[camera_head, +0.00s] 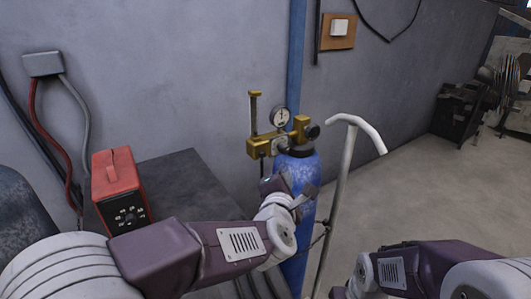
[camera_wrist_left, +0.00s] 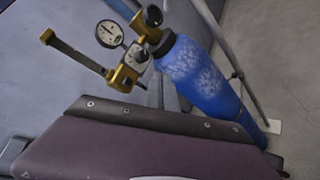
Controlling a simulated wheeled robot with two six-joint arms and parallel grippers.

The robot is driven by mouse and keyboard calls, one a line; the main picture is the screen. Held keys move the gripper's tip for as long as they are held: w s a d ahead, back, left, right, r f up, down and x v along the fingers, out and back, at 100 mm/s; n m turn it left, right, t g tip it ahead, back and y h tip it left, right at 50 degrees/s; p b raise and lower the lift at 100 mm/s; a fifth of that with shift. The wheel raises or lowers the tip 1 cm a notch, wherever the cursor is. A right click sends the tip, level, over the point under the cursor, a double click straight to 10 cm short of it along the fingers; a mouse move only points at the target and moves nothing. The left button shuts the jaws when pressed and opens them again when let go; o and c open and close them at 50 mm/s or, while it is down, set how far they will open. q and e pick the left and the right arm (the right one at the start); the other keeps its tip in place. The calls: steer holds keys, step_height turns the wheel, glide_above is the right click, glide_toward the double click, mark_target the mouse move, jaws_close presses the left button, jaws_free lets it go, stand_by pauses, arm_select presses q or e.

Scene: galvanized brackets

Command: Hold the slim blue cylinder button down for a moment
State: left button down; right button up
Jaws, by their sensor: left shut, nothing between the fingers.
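A slim blue gas cylinder (camera_head: 300,169) stands upright against the wall, and its frosted top also shows in the left wrist view (camera_wrist_left: 200,75). A brass regulator (camera_head: 262,146) with a round gauge (camera_head: 280,117) sits at its top. In the left wrist view a small pale box (camera_wrist_left: 137,53) is on the regulator; I cannot tell whether it is the button. My left gripper (camera_head: 288,188) is shut and empty, in front of the cylinder just below the regulator. It hides part of the cylinder; I cannot tell whether it touches. My right gripper is mostly cut off at the bottom edge.
A red box with dials (camera_head: 117,185) stands on a dark table (camera_head: 190,180) at the left. A pale bent handle (camera_head: 345,160) rises right of the cylinder. A wall switch (camera_head: 340,27) is above. Dark equipment (camera_head: 458,112) stands far right. The floor at right is clear.

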mark_target(262, 154)
arm_select(q)
steer(key=w+a+b, duration=0.3)
steer(key=w+a, duration=0.1)
steer(key=w, duration=0.3)
steer(key=shift+w+a, duration=0.3)
steer(key=shift+w, duration=0.05)
arm_select(e)
steer(key=shift+w+d+f, duration=0.1)
steer(key=shift+w+f, duration=0.05)
steer(key=shift+f, duration=0.65)
steer(key=shift+w+d+f, duration=0.1)
steer(key=shift+f, duration=0.65)
arm_select(q)
steer(key=shift+w, duration=0.1)
arm_select(e)
steer(key=shift+f, duration=0.15)
stand_by(0.4)
arm_select(q)
steer(key=shift+w+a+b, duration=0.2)
steer(key=shift+w+b, duration=0.1)
arm_select(e)
steer(key=shift+f, duration=0.15)
